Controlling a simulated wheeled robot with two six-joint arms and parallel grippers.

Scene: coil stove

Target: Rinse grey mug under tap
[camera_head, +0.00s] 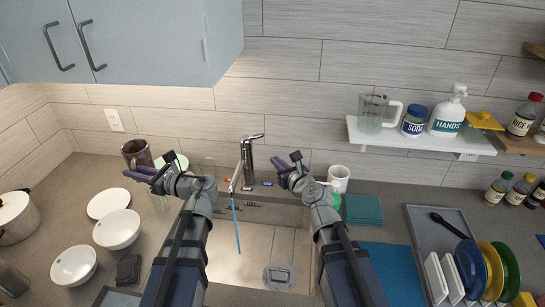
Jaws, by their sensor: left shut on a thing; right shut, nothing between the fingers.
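A dark grey-brown mug (136,151), the only greyish mug in view, is at the back left, left of the sink. My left gripper (140,173) is at its near side, shut on it; the fingers hide the exact grip. The metal tap (249,160) stands behind the sink, its spout toward me. A thin blue stream (236,215) falls from it into the sink (255,247). The mug is well left of this stream. My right gripper (283,162) is shut and empty, just right of the tap.
White bowls (118,229), a plate (108,203) and a pot (15,217) occupy the left counter. A white mug (339,178) stands behind my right arm. A grey tray (428,229) with dishes is at right. A shelf (420,141) with bottles hangs above.

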